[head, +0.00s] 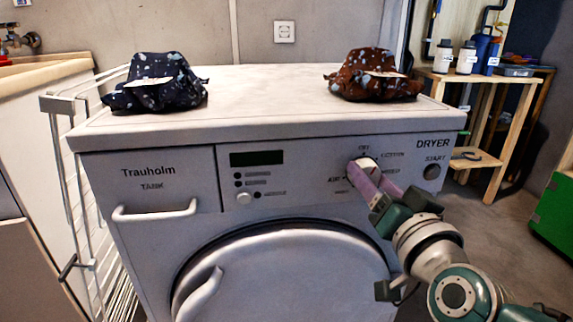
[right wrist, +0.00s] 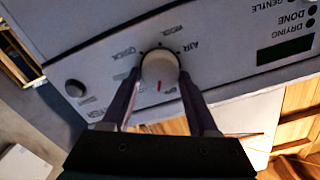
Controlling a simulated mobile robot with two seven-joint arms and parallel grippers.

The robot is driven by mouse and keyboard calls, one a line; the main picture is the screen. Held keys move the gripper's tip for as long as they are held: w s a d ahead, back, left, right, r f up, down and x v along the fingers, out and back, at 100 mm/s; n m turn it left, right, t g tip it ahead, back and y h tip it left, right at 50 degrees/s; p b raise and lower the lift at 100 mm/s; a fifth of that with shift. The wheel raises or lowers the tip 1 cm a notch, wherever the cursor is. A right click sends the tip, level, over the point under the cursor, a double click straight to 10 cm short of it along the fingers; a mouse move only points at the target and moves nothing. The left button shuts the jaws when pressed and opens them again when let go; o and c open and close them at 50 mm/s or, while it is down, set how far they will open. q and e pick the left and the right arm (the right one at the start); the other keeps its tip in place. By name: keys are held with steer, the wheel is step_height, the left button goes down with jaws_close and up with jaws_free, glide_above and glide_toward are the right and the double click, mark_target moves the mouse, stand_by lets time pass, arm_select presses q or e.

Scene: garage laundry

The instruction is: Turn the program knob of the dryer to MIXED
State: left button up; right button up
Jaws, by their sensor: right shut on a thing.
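The dryer (head: 270,205) faces me, with its white program knob (head: 369,163) at the right of the front panel. My right gripper (head: 374,177) is shut on the knob, its purple fingers on either side of the rim. In the right wrist view, which shows the panel upside down, the knob (right wrist: 160,68) sits between the fingertips of the right gripper (right wrist: 159,76). Its red mark points down in that picture, toward the small label that seems to read OFF. AIR and QUICK labels show beyond the knob; I cannot read MIXED. My left gripper is out of view.
A dark blue patterned cloth bundle (head: 155,84) and a brown one (head: 372,75) lie on the dryer top. The START button (head: 431,172) is right of the knob. A wire rack (head: 85,190) stands left; a wooden shelf (head: 490,120) stands right. The round door is below.

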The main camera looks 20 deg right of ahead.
steer(key=m, duration=0.3)
steer(key=shift+d+m, duration=0.1)
steer(key=shift+m, duration=0.3)
steer(key=m, duration=0.3)
steer(key=shift+f+m+b, duration=0.15)
steer(key=shift+m+b, duration=0.15)
steer(key=shift+b, duration=0.05)
steer(key=shift+f+m+b, duration=0.15)
steer(key=shift+m+b, duration=0.55)
steer(key=shift+m, duration=2.9)
steer(key=o, duration=1.4)
steer(key=shift+c, duration=0.2)
steer(key=shift+s, duration=0.1)
steer(key=p+v, duration=0.1)
steer(key=v, duration=0.8)
steer(key=shift+s+p, duration=0.3)
steer(key=shift+s, duration=0.15)
